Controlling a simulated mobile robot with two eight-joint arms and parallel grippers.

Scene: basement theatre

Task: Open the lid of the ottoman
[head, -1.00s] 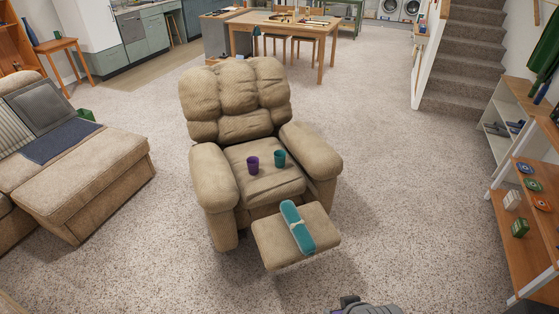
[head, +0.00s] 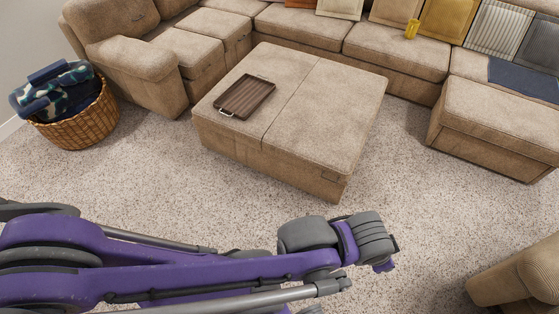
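The ottoman (head: 322,118) is a large beige fabric block in the middle of the head view. Its top is flat and down, split by a seam into a left and a right half. A brown slatted tray (head: 245,97) with handles lies on the left half, near the seam. My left arm comes in from the left across the front, over the carpet. Its wrist and gripper end (head: 383,262) are in front of the ottoman and apart from it in the picture; the fingers are not clear. My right gripper is not in view.
A wicker basket of blankets (head: 78,125) stands at left. A beige chair (head: 520,275) edges in at lower right. Carpet in front is clear.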

